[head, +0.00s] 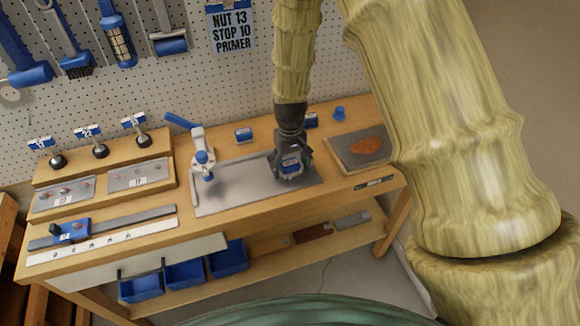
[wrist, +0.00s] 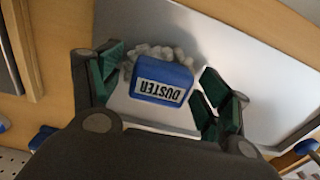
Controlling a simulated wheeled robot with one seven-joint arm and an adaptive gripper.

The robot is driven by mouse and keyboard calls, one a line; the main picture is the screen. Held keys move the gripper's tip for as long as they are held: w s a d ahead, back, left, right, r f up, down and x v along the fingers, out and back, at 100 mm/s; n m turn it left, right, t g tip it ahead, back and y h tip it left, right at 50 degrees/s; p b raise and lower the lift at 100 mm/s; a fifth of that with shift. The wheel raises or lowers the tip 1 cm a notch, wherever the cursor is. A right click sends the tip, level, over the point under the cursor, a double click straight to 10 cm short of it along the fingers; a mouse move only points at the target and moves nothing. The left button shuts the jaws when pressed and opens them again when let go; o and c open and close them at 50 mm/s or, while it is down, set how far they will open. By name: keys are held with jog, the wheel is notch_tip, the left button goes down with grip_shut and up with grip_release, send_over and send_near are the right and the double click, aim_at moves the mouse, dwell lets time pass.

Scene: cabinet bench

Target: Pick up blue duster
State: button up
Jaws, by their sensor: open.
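The blue duster (wrist: 161,80) has a blue body with a white label reading DUSTER and grey-white bristles along one edge. It lies on a grey metal plate (wrist: 260,90) on the bench. In the wrist view it sits between the two green-padded fingers of my gripper (wrist: 160,88), with gaps on both sides. My gripper is open around it and not clearly touching it. In the head view my gripper (head: 291,172) is low over the right part of the plate, and the duster (head: 291,164) shows partly between the fingers.
A white and blue lever press (head: 202,155) stands left of my gripper on the plate. Small blue labelled blocks (head: 243,135) and a blue knob (head: 339,113) sit behind. A board with an orange leaf shape (head: 366,147) lies right. Pegboard tools hang behind. Blue bins (head: 185,273) are below.

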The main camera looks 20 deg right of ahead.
aim_at(289, 165)
jog(key=c, duration=1.1)
jog(key=shift+r, duration=0.1)
jog(key=shift+r+b, duration=0.55)
jog(key=shift+r, duration=0.35)
jog(key=shift+s+a+r+b, duration=0.15)
jog(key=shift+s+r+b, duration=0.1)
jog(key=shift+r, duration=0.1)
jog(key=shift+s+a+r+b, duration=0.1)
jog(key=shift+r+b, duration=0.15)
jog(key=shift+r, duration=0.1)
jog(key=s+a+r+b, duration=0.1)
jog(key=s+a+b, duration=0.2)
jog(key=s, duration=1)
jog(key=a, duration=0.3)
jog(key=shift+s+a+r, duration=0.25)
jog(key=shift+a+r, duration=0.05)
jog(key=shift+a, duration=0.1)
